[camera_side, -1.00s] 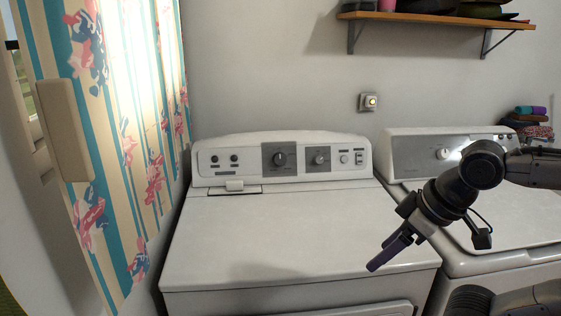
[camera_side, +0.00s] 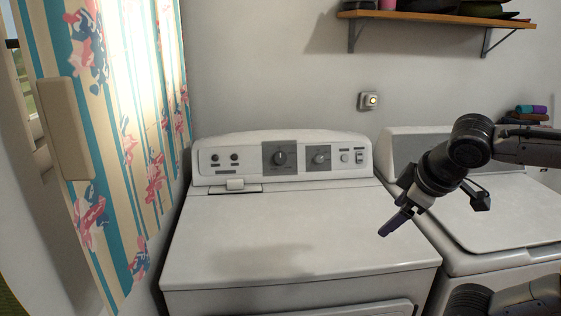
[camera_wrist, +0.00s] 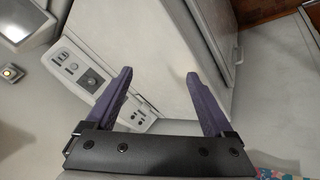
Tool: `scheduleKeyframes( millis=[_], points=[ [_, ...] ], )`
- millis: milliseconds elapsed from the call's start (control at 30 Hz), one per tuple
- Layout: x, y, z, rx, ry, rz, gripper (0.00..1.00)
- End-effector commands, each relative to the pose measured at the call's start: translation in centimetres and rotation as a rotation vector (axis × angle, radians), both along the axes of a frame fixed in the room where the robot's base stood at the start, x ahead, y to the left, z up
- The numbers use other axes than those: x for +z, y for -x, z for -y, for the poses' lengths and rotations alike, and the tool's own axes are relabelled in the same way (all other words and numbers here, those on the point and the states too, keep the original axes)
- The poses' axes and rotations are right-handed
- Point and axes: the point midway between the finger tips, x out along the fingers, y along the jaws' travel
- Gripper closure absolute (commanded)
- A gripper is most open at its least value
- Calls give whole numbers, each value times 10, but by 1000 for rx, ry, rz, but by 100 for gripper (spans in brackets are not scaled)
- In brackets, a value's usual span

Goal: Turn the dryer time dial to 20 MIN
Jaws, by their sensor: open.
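The dryer (camera_side: 300,230) has a raised control panel (camera_side: 259,178) along its back. The panel carries a larger dark dial (camera_side: 280,158) on a grey plate, and a smaller dial (camera_side: 319,158) on another grey plate to its right. The labels are too small to read, so I cannot tell which is the time dial. My gripper (camera_side: 384,233) is in front of the panel and to its right, apart from it. In the wrist view its two purple fingers (camera_wrist: 160,76) are spread and empty. The left finger hides part of the panel there.
A second white appliance (camera_side: 530,205) stands to the right under my arm. A striped floral curtain (camera_side: 155,190) hangs at left. A wooden shelf (camera_side: 440,17) and a wall switch (camera_side: 369,102) are above. The dryer's top is clear.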

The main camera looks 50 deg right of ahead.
Motion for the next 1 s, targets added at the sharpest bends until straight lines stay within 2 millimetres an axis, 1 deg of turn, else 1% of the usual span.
scheduleKeyframes(
  millis=[33, 100, 167, 200, 267, 300, 367, 400, 433, 467, 500, 567, 600, 667, 700, 767, 800, 867, 900, 967, 1000],
  points=[
    [10, -12, 17, -2, 93, -32, 13],
    [25, -28, 42, -3, 231, -77, 13],
    [39, -45, 62, 0, 350, -116, 13],
    [48, -59, 75, 3, 431, -145, 13],
    [61, -80, 93, 9, 551, -186, 13],
    [69, -96, 103, 18, 631, -215, 13],
    [80, -123, 117, 34, 752, -256, 13],
    [86, -141, 125, 48, 830, -281, 13],
    [90, -155, 130, 58, 887, -300, 13],
    [93, -170, 134, 71, 941, -318, 13],
    [95, -190, 138, 90, 1013, -341, 13],
    [95, -219, 143, 121, 1116, -372, 13],
    [93, -240, 145, 148, 1181, -392, 13],
    [87, -270, 147, 187, 1274, -419, 13],
    [79, -289, 147, 217, 1331, -436, 13],
    [65, -318, 146, 266, 1413, -458, 13],
    [53, -336, 144, 302, 1461, -475, 13],
    [31, -361, 141, 358, 1526, -498, 13],
    [14, -376, 139, 397, 1560, -513, 13],
    [-13, -393, 137, 453, 1599, -536, 13],
    [-32, -402, 135, 488, 1615, -553, 13]
  ],
)
